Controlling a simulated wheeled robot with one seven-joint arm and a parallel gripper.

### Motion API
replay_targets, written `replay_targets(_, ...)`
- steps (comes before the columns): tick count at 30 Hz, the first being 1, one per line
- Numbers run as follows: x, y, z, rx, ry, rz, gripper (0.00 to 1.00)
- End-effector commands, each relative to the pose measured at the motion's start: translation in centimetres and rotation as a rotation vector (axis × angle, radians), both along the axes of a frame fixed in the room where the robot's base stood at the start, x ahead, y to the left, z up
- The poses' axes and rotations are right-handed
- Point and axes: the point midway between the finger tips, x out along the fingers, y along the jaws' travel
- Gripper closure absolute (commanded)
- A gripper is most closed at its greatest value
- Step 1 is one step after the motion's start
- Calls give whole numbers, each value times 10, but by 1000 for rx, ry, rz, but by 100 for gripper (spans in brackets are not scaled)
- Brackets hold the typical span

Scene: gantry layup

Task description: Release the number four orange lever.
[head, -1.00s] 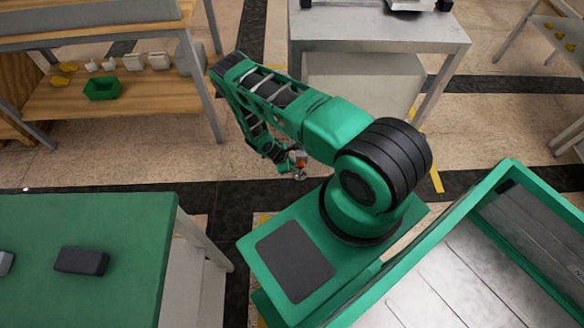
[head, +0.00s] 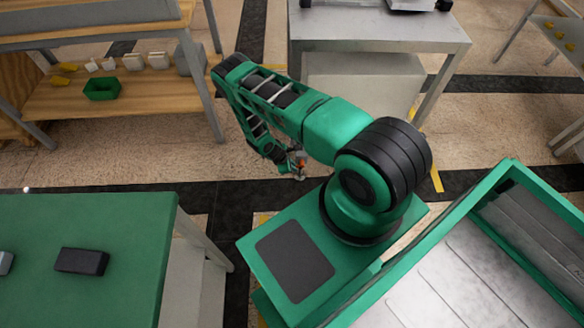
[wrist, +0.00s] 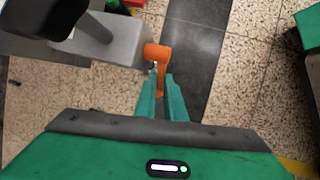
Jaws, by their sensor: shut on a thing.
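An orange lever (wrist: 158,52) shows in the wrist view, at the end of a grey metal block (wrist: 122,42). My gripper (wrist: 162,88) has its two green fingers close together on the lever's hanging part. In the head view my gripper (head: 298,165) is small and low beside my green base, with a small orange spot at its tip. The lever's number cannot be read. The rest of the fixture is cut off at the wrist view's upper left.
A green-topped table (head: 120,220) with a dark block (head: 81,261) stands at left. A wooden shelf (head: 150,100) holds a green bin (head: 101,88) and small parts. A grey table (head: 380,35) stands at the back. Speckled floor lies open between them.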

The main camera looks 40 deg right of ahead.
Motion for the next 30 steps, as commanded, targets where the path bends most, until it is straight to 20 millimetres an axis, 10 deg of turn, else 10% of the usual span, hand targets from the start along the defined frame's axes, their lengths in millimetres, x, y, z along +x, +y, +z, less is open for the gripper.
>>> replay_targets(24, 9, 1, 2, 0, -18, 3, 100)
replay_targets(26, 9, 1, 2, 0, -18, 4, 83)
replay_targets(30, 8, 2, 1, 2, -15, 4, 83)
